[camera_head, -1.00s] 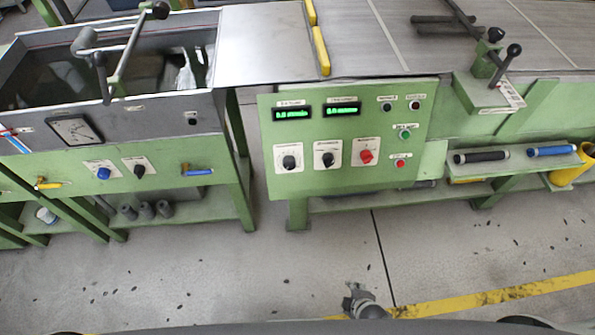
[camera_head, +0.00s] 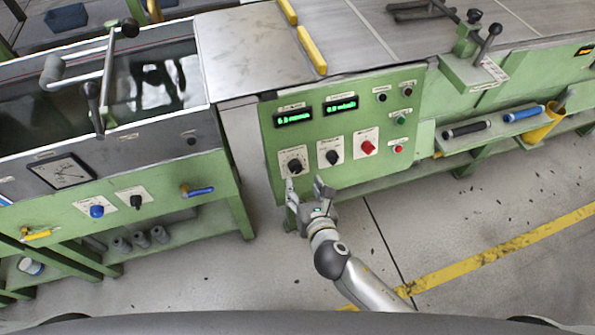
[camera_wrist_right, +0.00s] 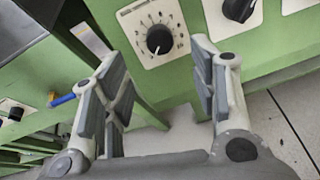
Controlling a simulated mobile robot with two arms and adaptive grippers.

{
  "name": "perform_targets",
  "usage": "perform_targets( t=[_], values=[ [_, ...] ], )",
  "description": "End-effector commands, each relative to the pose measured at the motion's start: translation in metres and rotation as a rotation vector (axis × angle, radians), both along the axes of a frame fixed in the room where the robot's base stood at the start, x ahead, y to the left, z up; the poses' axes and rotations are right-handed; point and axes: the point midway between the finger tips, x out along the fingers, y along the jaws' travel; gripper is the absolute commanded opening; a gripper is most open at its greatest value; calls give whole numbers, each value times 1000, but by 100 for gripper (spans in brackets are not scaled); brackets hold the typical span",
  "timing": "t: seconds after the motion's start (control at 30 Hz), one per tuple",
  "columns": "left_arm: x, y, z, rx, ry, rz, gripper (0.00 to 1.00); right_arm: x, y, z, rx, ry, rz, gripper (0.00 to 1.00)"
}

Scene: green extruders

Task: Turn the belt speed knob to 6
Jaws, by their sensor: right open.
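The left black knob (camera_head: 294,166) sits on a white scale plate at the lower left of the green control panel (camera_head: 350,112). In the right wrist view the black knob (camera_wrist_right: 158,40) has a white mark pointing down on a numbered dial. Its label is too small to read surely. My right gripper (camera_head: 305,185) is open and empty, just below the knob and apart from it. The knob shows between its fingers in the wrist view. The left green display (camera_head: 294,117) is lit; its digits are blurred. My left gripper is out of view.
A second black knob (camera_head: 331,156) and a red knob (camera_head: 368,147) stand close to the right. Small buttons fill the panel's right side. A tank (camera_head: 150,130) and a pressure dial (camera_head: 62,173) are at the left. The floor before the panel is free.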

Motion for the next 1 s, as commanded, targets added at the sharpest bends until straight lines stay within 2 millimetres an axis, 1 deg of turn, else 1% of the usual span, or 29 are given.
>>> perform_targets(
  t=[0.03, 0.2, 0.4, 0.6, 0.87, 1.0],
  values=[
    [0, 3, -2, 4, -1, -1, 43, 10, 2, -4, 0, -2, -3, 54],
    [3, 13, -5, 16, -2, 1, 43, 37, 9, -16, 1, -1, -1, 54],
    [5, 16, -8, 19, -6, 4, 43, 59, 15, -26, 3, 1, -1, 54],
    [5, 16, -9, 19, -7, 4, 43, 67, 17, -30, 1, 2, -1, 54],
    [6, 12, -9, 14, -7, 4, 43, 68, 17, -30, 2, 3, -2, 54],
    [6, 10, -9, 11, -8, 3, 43, 68, 17, -29, 2, 3, -2, 37]
  ],
)
